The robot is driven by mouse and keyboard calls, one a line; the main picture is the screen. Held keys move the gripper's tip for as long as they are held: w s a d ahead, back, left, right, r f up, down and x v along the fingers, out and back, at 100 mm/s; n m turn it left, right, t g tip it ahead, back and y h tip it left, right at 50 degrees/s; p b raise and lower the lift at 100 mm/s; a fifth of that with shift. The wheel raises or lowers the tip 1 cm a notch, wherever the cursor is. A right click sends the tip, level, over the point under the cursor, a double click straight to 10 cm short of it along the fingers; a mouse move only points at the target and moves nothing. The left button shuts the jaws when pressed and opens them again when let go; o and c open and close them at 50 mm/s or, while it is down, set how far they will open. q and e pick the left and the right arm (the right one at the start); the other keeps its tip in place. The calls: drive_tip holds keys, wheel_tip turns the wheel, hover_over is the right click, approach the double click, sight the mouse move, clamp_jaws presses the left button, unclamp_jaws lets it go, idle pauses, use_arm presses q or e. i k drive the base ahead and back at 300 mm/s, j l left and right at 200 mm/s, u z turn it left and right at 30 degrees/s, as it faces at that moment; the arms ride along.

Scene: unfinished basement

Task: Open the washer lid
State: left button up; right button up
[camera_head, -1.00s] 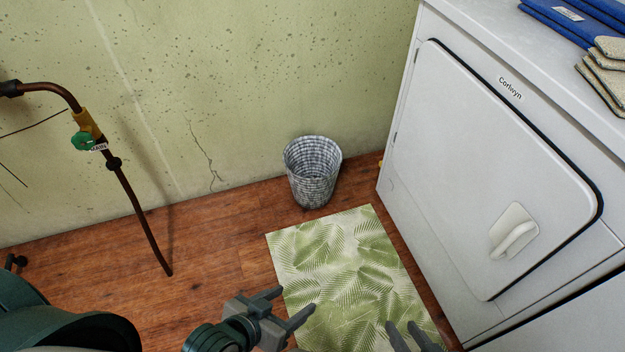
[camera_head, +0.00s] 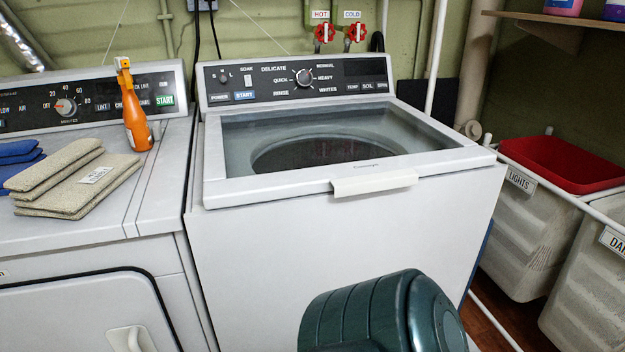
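The white top-loading washer (camera_head: 340,260) stands in the middle of the head view. Its lid (camera_head: 240,189) is closed, with a white frame around a glass pane, through which the dark round drum shows. A pale handle (camera_head: 374,184) sticks out at the lid's front edge. A dark green rounded part of my arm is low in front of the washer. Neither of my grippers is in view now.
A dryer (camera_head: 90,255) stands left of the washer, with grey folded cloths (camera_head: 80,180), blue cloths (camera_head: 15,160) and an orange spray bottle (camera_head: 133,110) on top. Hampers (camera_head: 530,225) stand at the right, one with a red basket (camera_head: 560,163). A shelf (camera_head: 530,28) hangs upper right.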

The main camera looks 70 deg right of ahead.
sight(350, 178)
drive_tip(key=z, duration=2.55)
drive_tip(key=l+u, duration=0.1)
drive_tip(key=l, duration=0.2)
